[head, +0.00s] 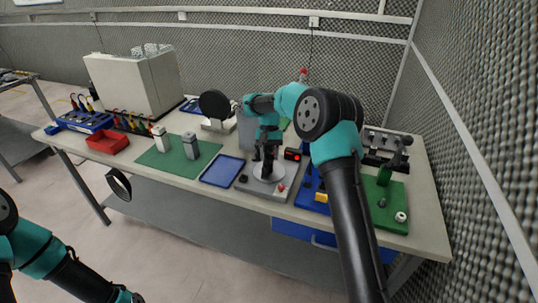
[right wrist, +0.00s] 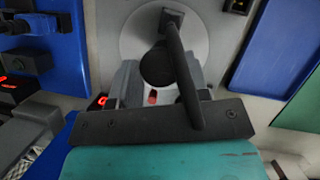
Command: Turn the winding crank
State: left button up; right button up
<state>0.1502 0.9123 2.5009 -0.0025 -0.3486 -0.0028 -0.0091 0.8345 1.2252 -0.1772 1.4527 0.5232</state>
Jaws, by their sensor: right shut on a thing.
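The winding crank sits on a round light-grey disc (head: 262,176) on a grey base plate near the table's front edge. The disc also fills the upper middle of the right wrist view (right wrist: 128,42). My right gripper (head: 267,152) points down over the disc. In the right wrist view its fingers are closed around the crank's dark round knob (right wrist: 157,67). A dark bar (right wrist: 183,70) crosses close beside the knob. The grip itself is partly hidden in the head view. My left arm shows at the lower left, away from the table; its gripper is out of frame.
A red-lit display box (head: 292,154) stands just right of the disc, and a red button (head: 281,187) in front. A blue tray (head: 222,170) lies to the left. A green board (head: 383,205) with parts is to the right. Behind stands a round black-faced device (head: 214,104).

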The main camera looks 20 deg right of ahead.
jog(key=shift+d+m+t+y, duration=0.1)
jog(key=shift+m+t+y, duration=0.2)
jog(key=shift+m, duration=0.9)
jog(key=shift+d+m+t+y, duration=0.15)
jog(key=shift+m+y, duration=0.25)
jog(key=shift+m, duration=0.8)
jog(key=shift+a+m, duration=0.1)
jog(key=shift+m, duration=0.2)
jog(key=o, duration=0.9)
jog(key=shift+r, duration=0.1)
jog(key=v, duration=1.7)
jog(key=shift+s+d, duration=0.2)
jog(key=shift+d, duration=0.05)
jog(key=shift+r, duration=0.1)
